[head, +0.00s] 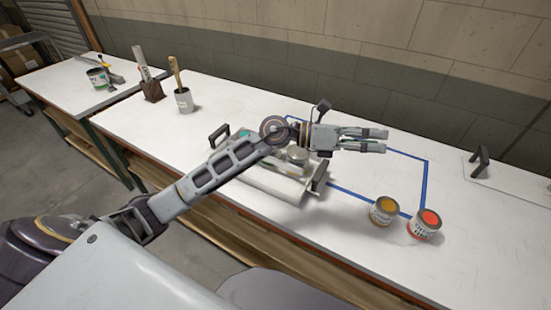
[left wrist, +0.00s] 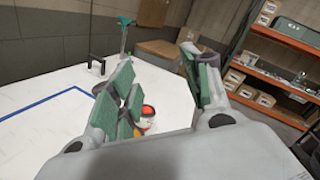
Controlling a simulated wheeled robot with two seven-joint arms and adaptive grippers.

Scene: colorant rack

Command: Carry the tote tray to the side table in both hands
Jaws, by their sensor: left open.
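The tote tray (head: 268,184), pale with dark upright handles at its ends, sits on the long white workbench. It holds a can (head: 298,155) and something teal; my left arm crosses above it and hides part of it. My left gripper (head: 384,140) is open, with nothing seen between its fingers, to the right of the tray and above the blue-taped outline. Its green-padded fingers (left wrist: 163,92) fill the middle of the left wrist view. A separate smaller table (head: 62,92) stands at the left, beyond the bench's end. My right gripper is not in view.
A yellow-topped can (head: 383,211) and a red-topped can (head: 424,225) stand by the blue tape's near right corner. A brush pot (head: 184,101) and a dark holder (head: 152,90) stand at the bench's left. A can (head: 98,78) stands on the smaller table. Shelving (left wrist: 280,45) shows in the left wrist view.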

